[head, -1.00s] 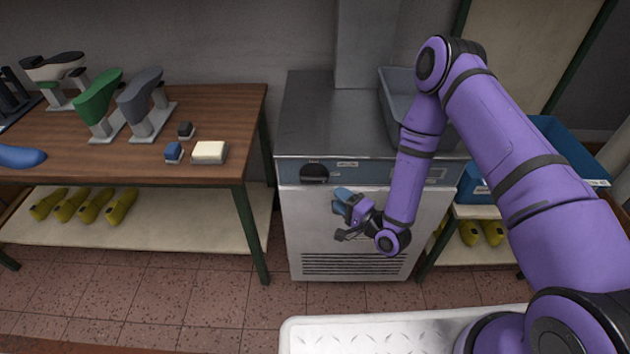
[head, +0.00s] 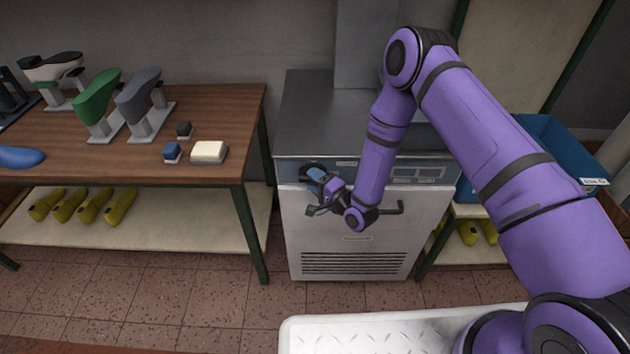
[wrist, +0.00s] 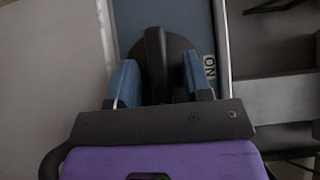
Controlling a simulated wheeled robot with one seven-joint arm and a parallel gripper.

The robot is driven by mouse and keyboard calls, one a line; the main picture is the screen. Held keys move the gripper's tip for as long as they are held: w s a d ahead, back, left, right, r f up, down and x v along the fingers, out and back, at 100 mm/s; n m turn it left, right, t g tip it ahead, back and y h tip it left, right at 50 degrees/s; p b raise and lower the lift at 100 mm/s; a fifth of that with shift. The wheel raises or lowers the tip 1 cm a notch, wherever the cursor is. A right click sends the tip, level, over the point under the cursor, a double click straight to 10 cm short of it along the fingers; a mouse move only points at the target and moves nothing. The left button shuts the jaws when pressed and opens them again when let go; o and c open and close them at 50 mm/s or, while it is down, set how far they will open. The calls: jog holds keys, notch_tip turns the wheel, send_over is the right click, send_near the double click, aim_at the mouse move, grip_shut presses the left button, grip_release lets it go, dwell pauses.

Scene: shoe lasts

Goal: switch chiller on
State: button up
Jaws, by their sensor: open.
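The chiller (head: 352,235) is a steel cabinet with a blue-grey control strip across its upper front. Its black round knob is at the left of that strip, mostly behind my gripper in the head view. In the wrist view the knob (wrist: 155,60) shows a raised grip bar, with an "ON" label (wrist: 209,68) to its right. My gripper (head: 316,181) is at the knob, open. In the wrist view its blue fingers (wrist: 160,82) stand on either side of the knob's bar, with gaps visible. Whether they touch the knob's face cannot be told.
A blue crate (head: 560,150) stands at right. The chiller's door handle (head: 398,208) sticks out right of my gripper. Floor before the chiller is clear.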

grip_shut()
jog(key=shift+n, duration=0.3)
jog(key=shift+r+n+g+h, duration=0.2)
jog(key=shift+n+g+h, duration=0.8)
jog(key=shift+n+h, duration=0.15)
jog(key=n+g+h, duration=0.1)
jog(key=n+h, duration=0.1)
jog(key=h, duration=0.1)
jog(key=shift+a, duration=0.15)
jog(key=n+h, duration=0.1)
jog(key=h, duration=0.1)
jog(key=n+g+h, duration=0.1)
jog(key=shift+a+r+h, duration=0.15)
jog(key=shift+a+h, duration=0.05)
jog(key=shift+h, duration=0.15)
jog(key=n+h, duration=0.2)
jog(key=h, duration=0.1)
jog(key=shift+h, duration=0.3)
